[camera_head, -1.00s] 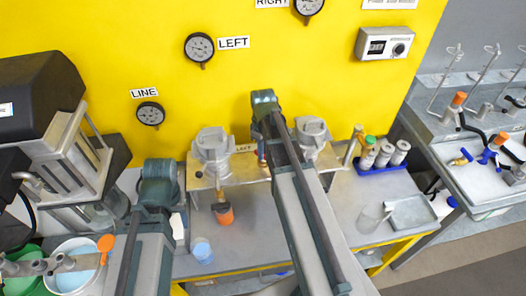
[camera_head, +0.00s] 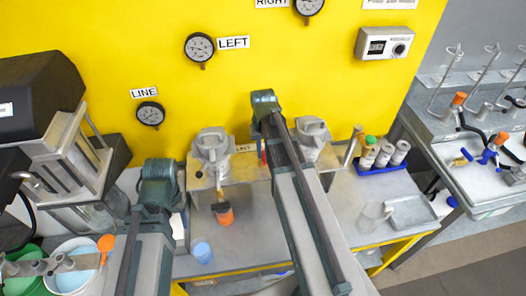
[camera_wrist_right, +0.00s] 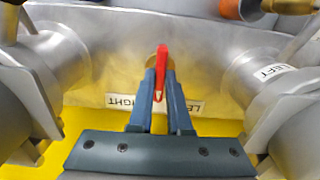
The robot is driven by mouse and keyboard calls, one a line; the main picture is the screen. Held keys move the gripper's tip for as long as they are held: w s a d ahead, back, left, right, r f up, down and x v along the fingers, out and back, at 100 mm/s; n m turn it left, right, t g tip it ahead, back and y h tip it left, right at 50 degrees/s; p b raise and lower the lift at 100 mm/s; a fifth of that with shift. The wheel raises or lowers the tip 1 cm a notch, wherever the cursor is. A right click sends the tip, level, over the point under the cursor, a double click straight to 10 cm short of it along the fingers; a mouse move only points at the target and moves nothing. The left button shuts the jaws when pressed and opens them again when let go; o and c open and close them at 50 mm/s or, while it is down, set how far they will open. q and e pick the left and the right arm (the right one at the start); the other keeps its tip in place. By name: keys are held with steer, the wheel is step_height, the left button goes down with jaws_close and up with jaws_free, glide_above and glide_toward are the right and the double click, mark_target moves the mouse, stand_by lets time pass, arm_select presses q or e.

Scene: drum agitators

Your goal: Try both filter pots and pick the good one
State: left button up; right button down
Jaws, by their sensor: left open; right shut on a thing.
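Two grey metal filter pots stand side by side on a metal plate against the yellow wall: the left pot (camera_head: 212,150) and the right pot (camera_head: 312,136). Between them is a red lever (camera_head: 264,157). In the right wrist view my right gripper (camera_wrist_right: 160,95) is shut on the red lever (camera_wrist_right: 161,65), with a pot at each side and upside-down LEFT and RIGHT labels nearby. My left gripper (camera_head: 158,185) is to the left of the left pot, apart from it; its fingertips are mostly hidden behind the wrist. Gauges marked LINE (camera_head: 151,114) and LEFT (camera_head: 199,47) hang above; their needles are too small to read.
An orange cup (camera_head: 225,215) sits under the left pot's spout and a blue cup (camera_head: 202,251) stands in front. A clear beaker (camera_head: 374,217) and a grey tray (camera_head: 412,212) stand at the right. A white bucket (camera_head: 76,279) is at lower left.

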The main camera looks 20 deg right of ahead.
mark_target(263, 154)
steer(key=m, duration=0.4)
steer(key=shift+m, duration=2.6)
steer(key=c, duration=0.9)
jaws_free()
steer(key=shift+o, duration=0.2)
steer(key=shift+r, duration=0.15)
step_height(263, 154, up, 14)
steer(key=p, duration=1.4)
steer(key=shift+f, duration=0.25)
